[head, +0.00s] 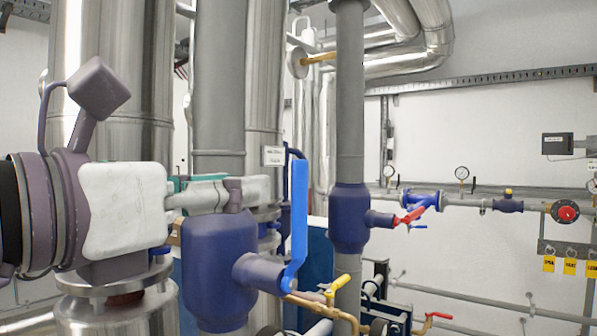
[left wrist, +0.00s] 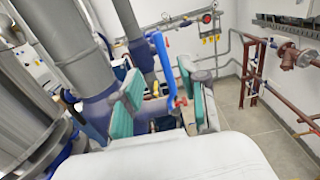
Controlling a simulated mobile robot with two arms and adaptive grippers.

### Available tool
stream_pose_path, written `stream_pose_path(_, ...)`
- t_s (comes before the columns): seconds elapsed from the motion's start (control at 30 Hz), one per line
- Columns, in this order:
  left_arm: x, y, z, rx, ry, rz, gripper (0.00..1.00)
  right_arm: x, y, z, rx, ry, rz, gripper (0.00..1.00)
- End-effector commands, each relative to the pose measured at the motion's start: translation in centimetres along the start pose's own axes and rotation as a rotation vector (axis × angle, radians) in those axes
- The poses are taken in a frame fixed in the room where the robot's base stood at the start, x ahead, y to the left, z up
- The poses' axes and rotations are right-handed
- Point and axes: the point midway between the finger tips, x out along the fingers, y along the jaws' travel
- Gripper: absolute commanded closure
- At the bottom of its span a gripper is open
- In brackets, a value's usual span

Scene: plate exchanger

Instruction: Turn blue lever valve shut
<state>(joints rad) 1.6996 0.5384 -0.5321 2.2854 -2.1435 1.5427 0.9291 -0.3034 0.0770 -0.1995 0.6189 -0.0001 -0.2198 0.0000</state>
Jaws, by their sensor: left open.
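The blue lever (head: 299,212) stands upright on a dark blue valve body (head: 215,262) on a thick grey vertical pipe. Its lower end bends to the valve's stem. My left gripper (head: 250,188) comes in from the left, in front of the pipe and just left of the lever, with its fingers apart and empty. In the left wrist view, the open gripper (left wrist: 160,82) has teal pads, and the blue lever (left wrist: 162,62) shows in the gap between the fingers. I see no contact with it. My right gripper is not in view.
A second blue valve (head: 349,220) with a red lever (head: 409,215) is on a thinner pipe to the right. A yellow-handled valve (head: 338,285) sits below the blue lever. A large metal column (head: 110,110) stands behind my left arm. Open floor (left wrist: 255,135) shows at right in the wrist view.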

Motion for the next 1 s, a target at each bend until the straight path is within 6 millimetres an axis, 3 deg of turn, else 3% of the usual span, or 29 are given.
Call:
stream_pose_path(0.07,2.0,-0.1,0.3,-0.003,0.008,-0.003,0.57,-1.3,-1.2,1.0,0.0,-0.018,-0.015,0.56)
stream_pose_path(0.17,4.2,-0.1,0.3,-0.003,0.007,-0.003,0.57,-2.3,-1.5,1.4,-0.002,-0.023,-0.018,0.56)
stream_pose_path(0.43,8.7,-0.1,0.2,-0.002,0.003,-0.003,0.57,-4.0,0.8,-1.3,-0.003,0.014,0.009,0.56)
stream_pose_path(0.6,9.9,0.0,0.0,-0.001,0.001,-0.002,0.57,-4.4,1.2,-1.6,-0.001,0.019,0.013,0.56)
stream_pose_path(0.9,10.2,-0.1,-0.1,-0.001,0.0,-0.003,0.57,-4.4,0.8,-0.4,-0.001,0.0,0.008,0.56)
stream_pose_path(1.0,10.1,-0.1,-0.1,-0.001,0.0,-0.003,0.72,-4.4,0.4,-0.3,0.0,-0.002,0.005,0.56)
